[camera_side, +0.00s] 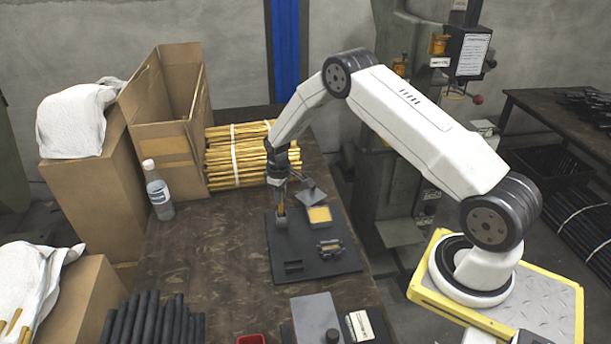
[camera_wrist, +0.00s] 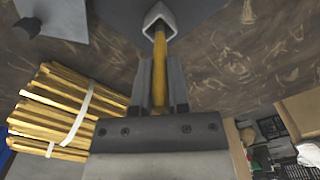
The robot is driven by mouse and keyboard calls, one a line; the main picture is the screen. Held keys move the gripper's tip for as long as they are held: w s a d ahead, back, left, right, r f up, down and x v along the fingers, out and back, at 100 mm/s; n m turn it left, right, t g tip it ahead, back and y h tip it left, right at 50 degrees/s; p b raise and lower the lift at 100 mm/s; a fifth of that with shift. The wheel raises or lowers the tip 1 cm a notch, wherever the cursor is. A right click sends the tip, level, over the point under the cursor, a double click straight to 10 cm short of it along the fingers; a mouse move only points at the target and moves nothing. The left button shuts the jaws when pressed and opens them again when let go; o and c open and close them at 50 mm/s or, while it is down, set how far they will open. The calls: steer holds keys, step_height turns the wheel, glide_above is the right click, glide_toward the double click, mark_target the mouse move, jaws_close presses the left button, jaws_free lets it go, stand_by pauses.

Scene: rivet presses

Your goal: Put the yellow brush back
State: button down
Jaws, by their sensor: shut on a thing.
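My gripper (camera_side: 281,188) points down over the left part of a dark board (camera_side: 332,268) on the bench. It is shut on the yellow brush, whose yellow handle (camera_wrist: 160,72) runs between the two fingers in the wrist view. The brush also shows as a thin yellow piece (camera_side: 281,203) below the fingers in the side view. Its far end meets a grey piece with a rounded triangular rim (camera_wrist: 159,18). I cannot tell whether the brush sits inside it or whether it is part of the brush. The bristles are not visible.
The board also carries a yellow pad (camera_side: 319,214), a small clamp-like part (camera_side: 329,247) and a slotted block (camera_side: 294,267). A bundle of yellow sticks (camera_side: 236,158) lies behind. A water bottle (camera_side: 158,190) stands left. The bench left of the board is clear.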

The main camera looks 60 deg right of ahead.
steer(key=shift+f, duration=0.5)
steer(key=shift+f, duration=0.15)
steer(key=c, duration=0.6)
jaws_free()
steer(key=shift+r, duration=6.15)
